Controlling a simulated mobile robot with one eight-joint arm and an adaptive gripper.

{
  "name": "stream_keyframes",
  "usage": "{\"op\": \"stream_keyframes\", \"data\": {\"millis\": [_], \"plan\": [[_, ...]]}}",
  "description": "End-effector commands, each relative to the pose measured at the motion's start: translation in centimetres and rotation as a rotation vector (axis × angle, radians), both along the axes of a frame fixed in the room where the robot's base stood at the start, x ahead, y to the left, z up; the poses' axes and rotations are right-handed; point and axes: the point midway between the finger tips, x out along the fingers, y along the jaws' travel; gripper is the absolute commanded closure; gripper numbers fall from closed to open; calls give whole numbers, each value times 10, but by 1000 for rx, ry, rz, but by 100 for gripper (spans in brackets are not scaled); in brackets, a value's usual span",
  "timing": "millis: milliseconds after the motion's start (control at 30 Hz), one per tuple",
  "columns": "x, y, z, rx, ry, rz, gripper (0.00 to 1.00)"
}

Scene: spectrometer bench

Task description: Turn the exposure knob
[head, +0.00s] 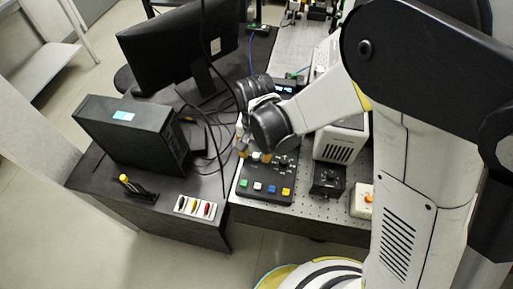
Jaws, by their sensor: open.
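A black control box (262,197) with a row of coloured buttons lies on the perforated bench top in the head view. Small knobs (284,163) show on the right of its rear part; no label is readable, so I cannot tell which control is the exposure knob. My gripper (254,154) is over the rear left part of this box, pointing down with its fingers apart. It hides part of the box's rear, and I cannot tell whether it touches anything. A smaller black box (328,180) with a round dial stands to the right.
A white instrument (341,143) with a vented front stands right of my gripper. A white box with an orange button (362,201) is farther right. A monitor (180,48), black computer case (133,134), hanging cables and a tray of coloured items (195,207) occupy the left desk.

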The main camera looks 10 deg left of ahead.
Motion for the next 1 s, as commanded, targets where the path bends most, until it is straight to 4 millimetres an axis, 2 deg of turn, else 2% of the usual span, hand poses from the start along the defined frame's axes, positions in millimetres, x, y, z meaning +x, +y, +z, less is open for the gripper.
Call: {"op": "stream_keyframes", "data": {"millis": [333,467,767,1000], "plan": [[0,0,-4,0,0,0,60],[0,0,-4,0,0,0,100],[0,0,-4,0,0,13,100],[0,0,-5,0,0,106,100]]}}
